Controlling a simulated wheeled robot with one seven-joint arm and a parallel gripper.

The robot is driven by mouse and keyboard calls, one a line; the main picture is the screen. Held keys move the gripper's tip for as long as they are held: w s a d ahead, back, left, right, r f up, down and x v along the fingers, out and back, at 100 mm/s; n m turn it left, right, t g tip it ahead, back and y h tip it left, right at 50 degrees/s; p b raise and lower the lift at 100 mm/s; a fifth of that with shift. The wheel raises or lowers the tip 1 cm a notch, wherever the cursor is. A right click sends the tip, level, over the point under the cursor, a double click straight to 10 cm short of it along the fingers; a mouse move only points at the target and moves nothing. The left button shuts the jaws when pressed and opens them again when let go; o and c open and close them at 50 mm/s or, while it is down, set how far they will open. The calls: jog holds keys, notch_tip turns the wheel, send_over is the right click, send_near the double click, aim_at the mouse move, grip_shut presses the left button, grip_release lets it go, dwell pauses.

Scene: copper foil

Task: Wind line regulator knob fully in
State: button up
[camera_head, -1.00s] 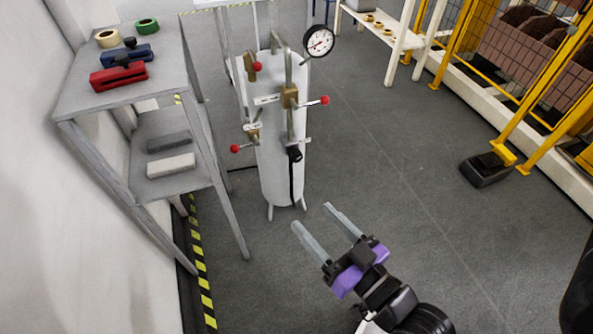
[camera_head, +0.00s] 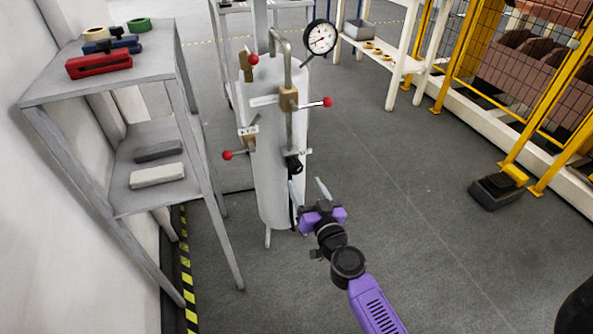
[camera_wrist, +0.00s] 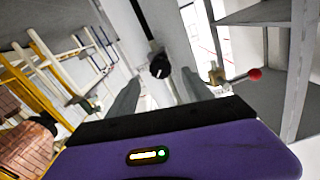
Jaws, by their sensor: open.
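The regulator knob (camera_head: 293,166) is a black knob low on the front of a white upright cylinder (camera_head: 272,195), below the pipework. In the wrist view the black knob (camera_wrist: 160,67) shows beyond and between my fingers, with a pale marking on its face. My gripper (camera_head: 308,188) is open and empty. Its fingers point toward the cylinder, just in front of and below the knob, and no contact shows. In the wrist view the two grey fingers (camera_wrist: 162,97) stand wide apart.
Red-tipped valve levers (camera_head: 327,102) and (camera_head: 228,155) stick out on both sides of the cylinder. A pressure gauge (camera_head: 319,37) sits at the top. A grey shelf (camera_head: 100,80) with tape and tools stands left.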

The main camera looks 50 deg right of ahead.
aim_at(297, 171)
jog(key=x, duration=0.7)
jog(key=shift+w+d, duration=0.15)
jog(key=shift+w, duration=0.1)
grip_shut()
